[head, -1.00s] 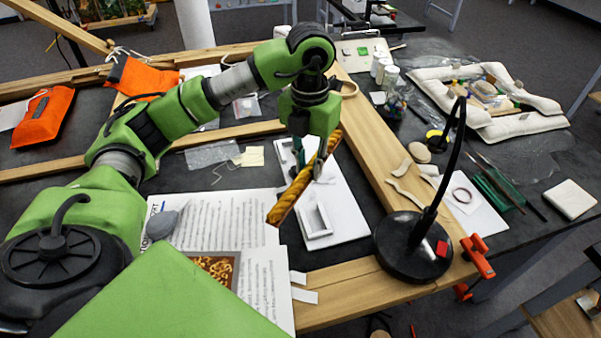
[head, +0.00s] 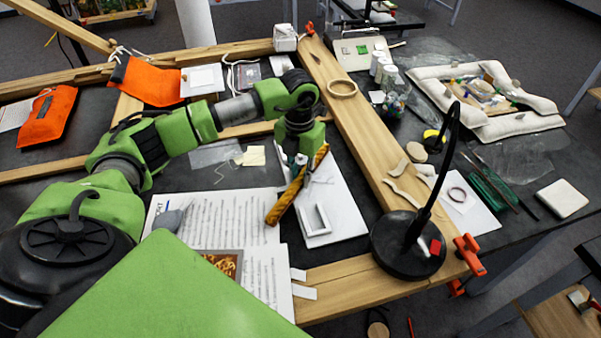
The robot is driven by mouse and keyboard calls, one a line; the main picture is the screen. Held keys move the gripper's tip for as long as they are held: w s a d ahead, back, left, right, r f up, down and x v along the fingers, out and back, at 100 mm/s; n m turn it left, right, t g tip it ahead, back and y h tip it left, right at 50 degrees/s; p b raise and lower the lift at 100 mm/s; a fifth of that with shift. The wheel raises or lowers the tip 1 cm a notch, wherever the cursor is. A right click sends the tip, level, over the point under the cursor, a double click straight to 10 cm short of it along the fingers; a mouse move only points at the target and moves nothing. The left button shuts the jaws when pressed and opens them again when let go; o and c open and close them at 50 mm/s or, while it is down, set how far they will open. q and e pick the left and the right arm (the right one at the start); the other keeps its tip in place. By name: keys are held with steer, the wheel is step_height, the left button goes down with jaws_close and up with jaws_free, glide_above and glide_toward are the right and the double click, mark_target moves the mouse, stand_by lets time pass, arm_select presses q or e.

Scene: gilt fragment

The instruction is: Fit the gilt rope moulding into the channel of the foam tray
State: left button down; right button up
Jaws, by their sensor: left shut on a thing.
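The gilt rope moulding (head: 286,198) is a twisted golden stick, held slanting with its lower end toward the lower left. My left gripper (head: 303,168) is shut on it near its upper half. The white foam tray (head: 347,217) lies flat on the dark table behind and to the right of the moulding. A raised rectangular white part (head: 316,219) shows on its near end. The gripper and moulding hide part of the tray, and I cannot make out the channel clearly. I cannot tell whether the moulding touches the tray. My right gripper is not in view.
A black lamp (head: 408,246) stands to the right on the wooden frame (head: 350,130). Printed sheets (head: 222,222) with a grey lump (head: 165,222) lie left of the tray. Orange pouches (head: 150,82) lie at the far left. Jars (head: 391,78) stand beyond the frame.

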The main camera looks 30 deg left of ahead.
mark_target(300, 176)
arm_select(q)
steer(key=shift+f, duration=0.1)
steer(key=shift+f, duration=0.15)
steer(key=c, duration=1.8)
jaws_free()
steer(key=shift+c, duration=0.2)
steer(key=shift+r, duration=0.2)
steer(key=shift+r, duration=0.2)
step_height(300, 176, up, 12)
steer(key=b, duration=0.2)
steer(key=shift+b, duration=0.35)
